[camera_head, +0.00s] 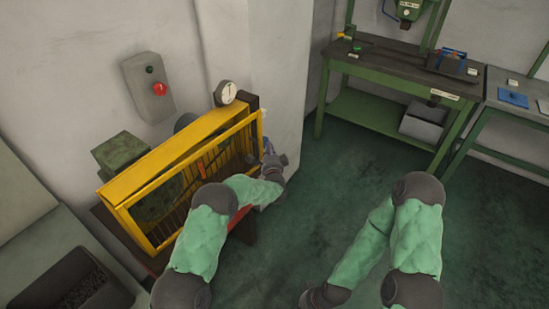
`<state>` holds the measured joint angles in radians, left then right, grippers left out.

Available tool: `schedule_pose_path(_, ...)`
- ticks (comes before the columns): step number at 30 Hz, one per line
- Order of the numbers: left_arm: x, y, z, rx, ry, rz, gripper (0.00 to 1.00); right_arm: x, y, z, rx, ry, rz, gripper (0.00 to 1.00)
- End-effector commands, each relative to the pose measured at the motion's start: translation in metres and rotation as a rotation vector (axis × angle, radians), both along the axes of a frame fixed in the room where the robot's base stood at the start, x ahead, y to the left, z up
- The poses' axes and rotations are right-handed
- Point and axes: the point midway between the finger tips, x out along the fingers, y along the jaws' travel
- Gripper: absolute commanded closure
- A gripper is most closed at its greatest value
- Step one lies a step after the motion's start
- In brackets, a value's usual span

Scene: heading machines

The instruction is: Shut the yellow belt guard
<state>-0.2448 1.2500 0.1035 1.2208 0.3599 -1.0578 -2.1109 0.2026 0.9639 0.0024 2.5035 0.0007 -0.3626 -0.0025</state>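The yellow belt guard (190,160) stands against the wall at left, a yellow housing with a barred, framed front panel. The panel's top rail (205,150) meets the housing near the left end and stands a little apart from it towards the right, so the guard looks partly open. My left gripper (266,148) is at the right edge of the panel, close to or touching its upright. It is small and partly hidden by my wrist, so its fingers are unclear. My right forearm points down to the bottom edge; its gripper is out of frame.
A grey control box (149,87) with a red button is on the wall above the guard. A round gauge (226,92) sits by the guard's top right. A dark bin (75,283) is at lower left. Green workbenches (395,68) stand at upper right. The green floor between is clear.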

Motion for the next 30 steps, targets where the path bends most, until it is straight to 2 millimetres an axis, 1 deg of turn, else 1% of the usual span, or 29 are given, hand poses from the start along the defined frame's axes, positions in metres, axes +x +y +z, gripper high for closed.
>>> schedule_pose_path(1, 0.004, 0.005, -0.001, 0.0, 0.0, 0.0, 1.0, 0.0, 0.0, -0.003, 0.0, 0.0, 0.0, 1.0)
schedule_pose_path(6, 0.011, 0.013, 0.0, 0.0, 0.0, -0.001, 1.0, 0.0, 0.0, -0.006, 0.0, 0.0, 0.0, 1.0)
schedule_pose_path(17, 0.013, 0.014, 0.0, 0.0, 0.0, -0.001, 1.0, 0.0, 0.0, -0.006, 0.0, 0.0, 0.0, 1.0)
schedule_pose_path(20, 0.016, 0.018, 0.0, 0.0, -0.002, 0.007, 1.0, 0.0, 0.0, -0.008, 0.0, 0.0, 0.0, 1.0)
schedule_pose_path(27, 0.044, 0.048, -0.003, 0.0, -0.002, 0.081, 1.0, 0.0, 0.0, -0.022, 0.0, 0.0, 0.0, 1.0)
schedule_pose_path(30, 0.053, 0.059, -0.001, -0.001, -0.002, 0.105, 1.0, 0.0, 0.0, -0.026, 0.0, 0.0, 0.0, 1.0)
